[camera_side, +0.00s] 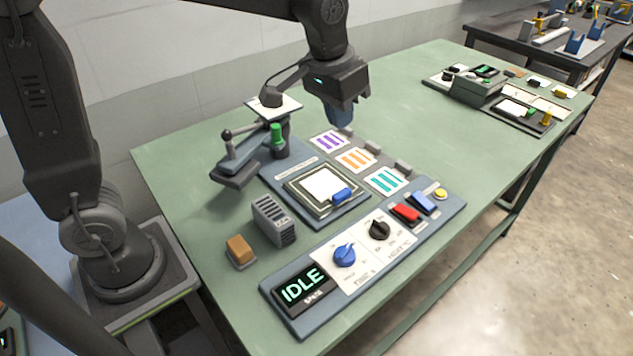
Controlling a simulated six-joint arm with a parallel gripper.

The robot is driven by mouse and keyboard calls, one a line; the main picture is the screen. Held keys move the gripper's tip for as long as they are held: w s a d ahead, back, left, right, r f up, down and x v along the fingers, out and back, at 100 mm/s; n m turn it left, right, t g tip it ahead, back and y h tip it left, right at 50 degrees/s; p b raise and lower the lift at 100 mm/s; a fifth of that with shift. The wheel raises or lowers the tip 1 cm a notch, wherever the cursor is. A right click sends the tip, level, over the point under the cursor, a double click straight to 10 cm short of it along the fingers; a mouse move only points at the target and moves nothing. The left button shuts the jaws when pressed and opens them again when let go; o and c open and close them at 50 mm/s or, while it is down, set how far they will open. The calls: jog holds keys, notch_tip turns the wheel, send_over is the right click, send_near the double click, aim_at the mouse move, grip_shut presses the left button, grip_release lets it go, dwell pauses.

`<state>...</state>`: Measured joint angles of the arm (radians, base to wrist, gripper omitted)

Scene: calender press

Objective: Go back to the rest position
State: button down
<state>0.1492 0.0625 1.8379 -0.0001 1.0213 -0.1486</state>
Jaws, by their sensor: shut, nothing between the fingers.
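My gripper (342,120) hangs in the air above the green table (440,160), behind the row of colour-striped cards. Its blue fingers point down and are shut, with nothing seen between them. Below it are a purple-striped card (329,141), an orange-striped card (356,159) and a teal-striped card (386,180). The press bed (296,204) is in front and to the left, with a white sheet (321,184) and a blue piece (342,194) on it. The press head with its lever (240,150) is swung to the left.
A control panel (310,318) at the front reads IDLE and carries a blue knob (345,255), a black knob (380,229) and red and blue switches. A grey slotted block (273,220) and an orange-topped block (240,250) stand left of it. More devices (480,88) sit at the far right.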

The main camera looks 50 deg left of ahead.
jog(key=s+a+t, duration=0.1)
jog(key=s+a, duration=0.2)
jog(key=s, duration=0.6)
jog(key=s+a+t, duration=0.2)
jog(key=s+a, duration=0.1)
jog(key=s, duration=0.6)
jog(key=shift+s, duration=0.15)
jog(key=c, duration=1.8)
grip_release()
jog(key=shift+d, duration=0.1)
